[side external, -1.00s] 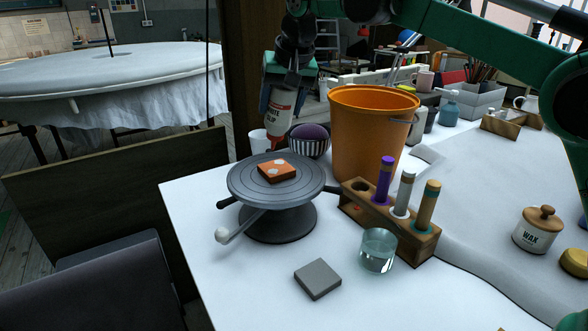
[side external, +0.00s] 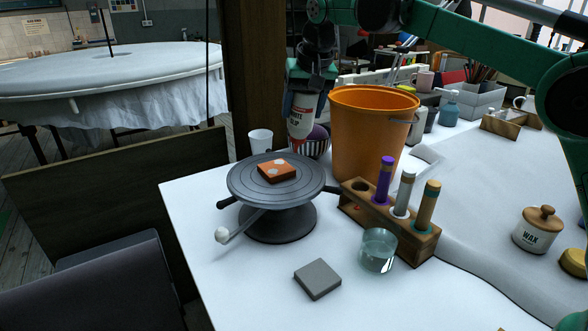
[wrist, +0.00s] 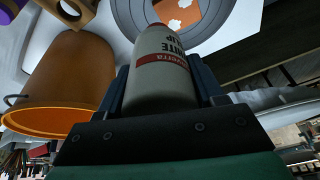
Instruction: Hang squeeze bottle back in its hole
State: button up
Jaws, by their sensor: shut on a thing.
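The squeeze bottle (side external: 300,122) is white with a red band and "WHITE SLIP" lettering. My gripper (side external: 304,100) is shut on it and holds it behind the turntable, left of the orange bucket. In the wrist view the bottle (wrist: 163,75) sits between both fingers, with its far end over the turntable side of the picture. The wooden rack (side external: 409,234) holds tubes with purple, grey and tan tops. Its leftmost hole (side external: 364,186) is empty. The bottle's nozzle is hard to make out in the side view.
The grey turntable (side external: 250,190) bears an orange tile (side external: 277,170). A glass (side external: 377,250) stands before the rack.

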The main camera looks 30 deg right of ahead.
jog(key=s+d+f+g, duration=0.2)
jog(key=d+f, duration=0.5)
jog(key=d, duration=0.6)
jog(key=shift+s+f+g, duration=0.3)
jog(key=shift+s+f, duration=0.1)
jog(key=shift+s, duration=0.4)
jog(key=shift+f, duration=0.1)
jog(key=shift+f, duration=2.2)
jog(key=shift+f, duration=0.8)
jog(key=o, duration=0.8)
